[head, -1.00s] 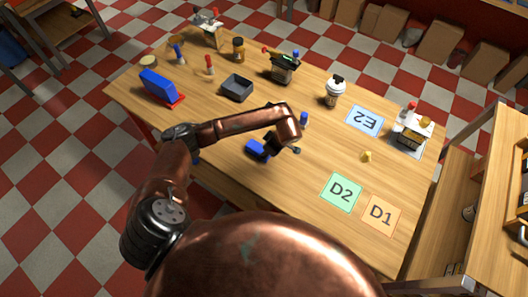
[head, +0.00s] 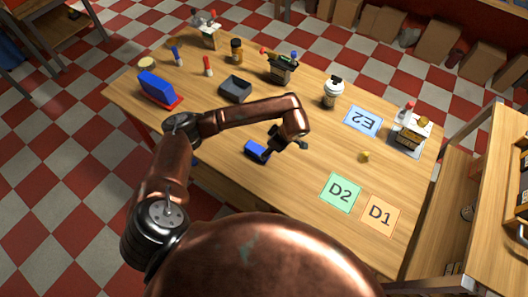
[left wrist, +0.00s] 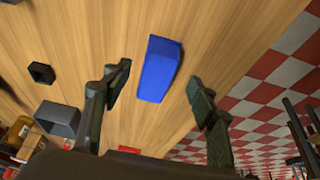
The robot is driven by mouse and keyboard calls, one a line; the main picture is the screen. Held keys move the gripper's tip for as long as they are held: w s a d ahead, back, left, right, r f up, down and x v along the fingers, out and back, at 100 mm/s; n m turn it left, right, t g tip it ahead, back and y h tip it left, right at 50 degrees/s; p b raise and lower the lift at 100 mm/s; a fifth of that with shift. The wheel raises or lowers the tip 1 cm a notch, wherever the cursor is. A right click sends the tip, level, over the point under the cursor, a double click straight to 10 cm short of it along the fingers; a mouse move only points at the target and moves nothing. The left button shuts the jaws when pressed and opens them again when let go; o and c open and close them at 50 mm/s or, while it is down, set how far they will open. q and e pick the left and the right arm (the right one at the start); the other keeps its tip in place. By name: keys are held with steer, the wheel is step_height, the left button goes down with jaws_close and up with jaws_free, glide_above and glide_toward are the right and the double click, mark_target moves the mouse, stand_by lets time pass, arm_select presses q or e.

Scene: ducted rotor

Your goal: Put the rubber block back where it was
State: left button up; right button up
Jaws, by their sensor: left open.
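A blue block (head: 256,150), which looks like the rubber block, lies on the bare wood near the table's front edge. It also shows in the left wrist view (left wrist: 160,68), beyond the fingertips and between them in the picture. My left gripper (head: 288,139) is just right of the block in the head view. In the left wrist view the gripper (left wrist: 159,88) has its two fingers spread wide with nothing between the pads. The block is apart from the fingers. My right gripper is in neither view.
A larger blue piece on a red base (head: 157,88) stands at the left. A dark open tray (head: 235,89) is behind my arm. Cards E2 (head: 363,121), D2 (head: 341,192) and D1 (head: 381,215) lie to the right, with a small yellow piece (head: 364,156) between. Several bottles stand along the back.

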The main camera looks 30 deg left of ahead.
arm_select(q)
steer(key=v, duration=0.5)
steer(key=shift+d+r, duration=0.1)
steer(key=shift+r, duration=0.1)
